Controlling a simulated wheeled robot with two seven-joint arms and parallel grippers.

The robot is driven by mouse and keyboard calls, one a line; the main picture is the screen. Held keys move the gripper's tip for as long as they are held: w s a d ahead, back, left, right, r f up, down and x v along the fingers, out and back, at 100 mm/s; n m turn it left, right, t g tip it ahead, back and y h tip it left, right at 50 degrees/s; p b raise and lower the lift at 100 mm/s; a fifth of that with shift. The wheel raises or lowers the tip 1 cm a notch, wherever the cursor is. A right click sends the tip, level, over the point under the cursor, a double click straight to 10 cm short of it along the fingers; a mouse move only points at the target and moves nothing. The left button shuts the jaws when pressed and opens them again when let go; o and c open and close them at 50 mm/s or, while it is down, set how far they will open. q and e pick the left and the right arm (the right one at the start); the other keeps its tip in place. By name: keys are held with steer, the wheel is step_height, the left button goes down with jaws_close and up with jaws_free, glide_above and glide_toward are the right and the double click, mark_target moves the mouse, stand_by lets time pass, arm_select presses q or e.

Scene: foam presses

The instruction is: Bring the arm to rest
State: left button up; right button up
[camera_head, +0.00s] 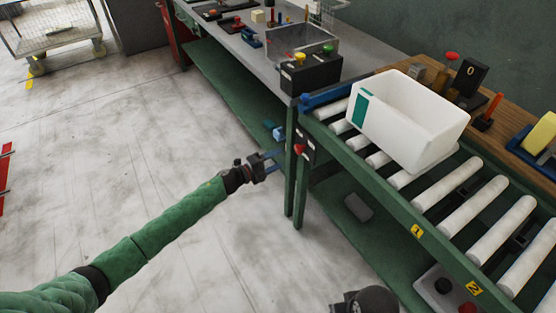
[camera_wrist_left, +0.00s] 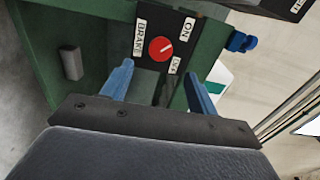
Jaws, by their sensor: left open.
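My left arm comes in from the left in a green padded sleeve. My left gripper (camera_head: 272,160) hangs in the air just left of the green leg at the conveyor's end. In the left wrist view its two blue fingers (camera_wrist_left: 158,82) are apart with nothing between them. Beyond the fingers is a dark panel with a red knob (camera_wrist_left: 160,49), marked BRAKE and ON. The red knob also shows in the head view (camera_head: 298,149). I cannot make out my right gripper; a dark rounded part shows at the bottom edge of the head view.
A roller conveyor (camera_head: 440,187) carries a white bin (camera_head: 430,125) with a green label. A grey workbench (camera_head: 240,52) with a clear box and a black two-button box (camera_head: 312,72) stands behind. A cart (camera_head: 50,30) is at far left.

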stand_by(0.4)
arm_select(q)
steer(key=w+a+r+n+t+y, duration=0.3)
steer(key=w+a+n+t+y, duration=0.25)
steer(key=a+n+y, duration=0.4)
steer(key=s+r+n+g+y, duration=0.4)
steer(key=s+r+n+y, duration=0.25)
steer(key=n, duration=0.35)
steer(key=s+d+f+n+g+h, duration=0.1)
steer(key=s+n+g, duration=0.2)
steer(key=s, duration=1.2)
steer(key=s+f+n+g+h, duration=0.15)
steer(key=s+g, duration=0.25)
steer(key=s, duration=1.1)
steer(key=s+f+n+g, duration=0.1)
steer(key=s+f, duration=0.4)
steer(key=s, duration=0.4)
steer(key=s+f+n+g, duration=0.1)
steer(key=s+f, duration=0.3)
steer(key=s, duration=0.5)
steer(key=shift+d+f+g, duration=0.25)
steer(key=shift+f+g, duration=0.1)
steer(key=shift+g, duration=0.3)
